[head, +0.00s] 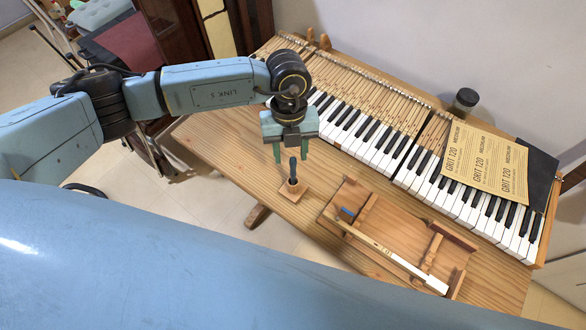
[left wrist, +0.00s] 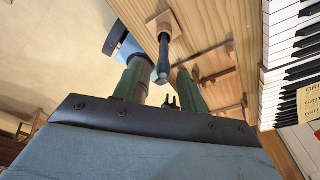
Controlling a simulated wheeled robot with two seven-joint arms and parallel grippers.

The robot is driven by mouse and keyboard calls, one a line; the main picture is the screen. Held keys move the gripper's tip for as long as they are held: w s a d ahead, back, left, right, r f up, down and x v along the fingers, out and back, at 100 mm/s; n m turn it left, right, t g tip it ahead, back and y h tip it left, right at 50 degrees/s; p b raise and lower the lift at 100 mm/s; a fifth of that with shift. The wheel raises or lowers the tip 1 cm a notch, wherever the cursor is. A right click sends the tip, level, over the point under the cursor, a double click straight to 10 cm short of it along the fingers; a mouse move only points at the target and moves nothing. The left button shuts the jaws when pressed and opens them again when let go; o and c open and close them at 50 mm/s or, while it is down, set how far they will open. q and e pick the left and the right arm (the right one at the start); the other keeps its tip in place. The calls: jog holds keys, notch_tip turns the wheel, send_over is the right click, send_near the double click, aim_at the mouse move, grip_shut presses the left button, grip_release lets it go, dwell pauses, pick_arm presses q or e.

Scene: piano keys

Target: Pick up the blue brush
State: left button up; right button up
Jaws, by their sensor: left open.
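The blue brush (head: 293,171) stands upright in a small square wooden block (head: 291,192) on the wooden table, its dark blue handle pointing up. Its lower end is hidden in the block. My left gripper (head: 290,152) hangs above it with green fingers pointing down, open and empty. The left wrist view shows the brush handle (left wrist: 164,55) in line with the gap between the fingers (left wrist: 160,85). I cannot tell whether the handle top is between the fingertips or just below them.
A wooden tray (head: 395,236) with a small blue item (head: 347,214) and a loose white-ended piano key (head: 405,265) lies to the right. The piano keyboard (head: 380,145) runs behind, with sandpaper (head: 485,160) and a dark jar (head: 465,102). Bare table lies left of the block.

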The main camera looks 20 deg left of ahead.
aim_at(293, 175)
pick_arm(q)
jog(key=shift+s+d+f+p, duration=0.1)
jog(key=shift+d+f, duration=0.05)
jog(key=shift+f, duration=0.8)
jog(key=shift+s+d+f+p, duration=0.1)
jog(key=shift+f, duration=0.9)
jog(key=shift+s+d+f+p, duration=0.1)
jog(key=shift+d+f, duration=0.05)
jog(key=shift+f, duration=0.8)
grip_shut()
